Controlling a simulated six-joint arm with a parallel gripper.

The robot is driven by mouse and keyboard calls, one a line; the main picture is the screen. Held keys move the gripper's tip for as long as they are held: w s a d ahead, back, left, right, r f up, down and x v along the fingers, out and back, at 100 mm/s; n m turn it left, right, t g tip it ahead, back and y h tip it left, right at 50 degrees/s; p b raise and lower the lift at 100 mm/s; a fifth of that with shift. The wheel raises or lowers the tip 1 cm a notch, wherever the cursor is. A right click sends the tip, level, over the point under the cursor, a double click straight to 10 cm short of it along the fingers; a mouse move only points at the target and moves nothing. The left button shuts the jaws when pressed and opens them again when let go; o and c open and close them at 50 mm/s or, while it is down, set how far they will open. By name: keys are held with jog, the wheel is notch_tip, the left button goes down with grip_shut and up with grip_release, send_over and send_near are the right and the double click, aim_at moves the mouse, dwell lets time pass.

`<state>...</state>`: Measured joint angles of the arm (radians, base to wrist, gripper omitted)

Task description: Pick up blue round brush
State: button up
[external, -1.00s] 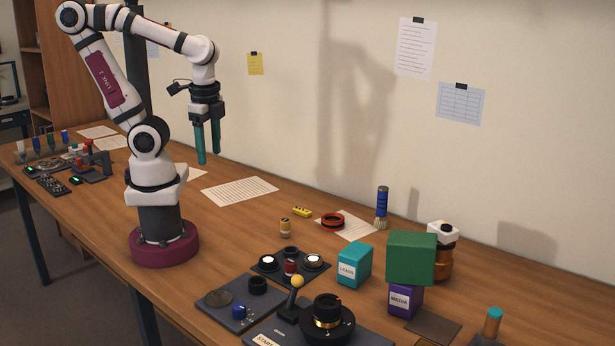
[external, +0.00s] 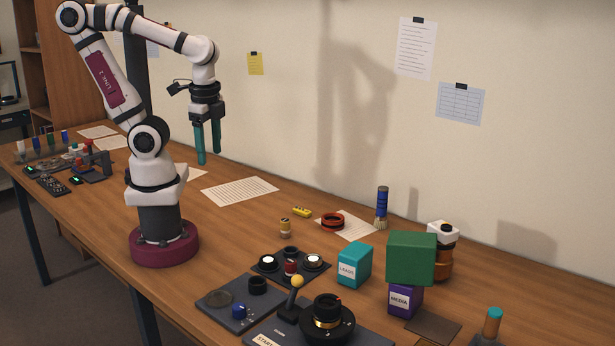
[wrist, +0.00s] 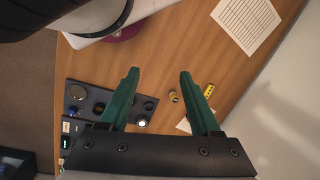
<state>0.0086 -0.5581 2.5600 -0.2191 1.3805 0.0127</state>
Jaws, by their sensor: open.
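The blue round brush (external: 382,204) stands upright, bristles down, near the wall at the back of the table in the external view. It has a blue handle with dark bands and pale bristles. I cannot make it out in the wrist view. My gripper (external: 208,158) hangs above the table to the left of the brush, well apart from it, fingers pointing down. In the wrist view my gripper (wrist: 158,74) shows its two green fingers spread apart with nothing between them.
A red ring (external: 332,220) and a yellow piece (external: 302,212) lie left of the brush.

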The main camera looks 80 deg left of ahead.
jog(key=w+d+f+n+t+h, duration=0.1)
jog(key=w+d+f+t+h, duration=0.2)
jog(key=w, duration=0.5)
jog(key=n+t+y, duration=0.7)
jog(key=n+t, duration=0.2)
send_near(382, 207)
notch_tip(382, 207, up, 3)
jog(key=s, duration=0.2)
jog(key=shift+n, duration=0.3)
jog(key=x, duration=1)
jog(key=r+x, duration=0.1)
jog(key=x, duration=0.4)
jog(key=shift+w+a, duration=0.3)
jog(key=shift+w, duration=0.1)
grip_shut()
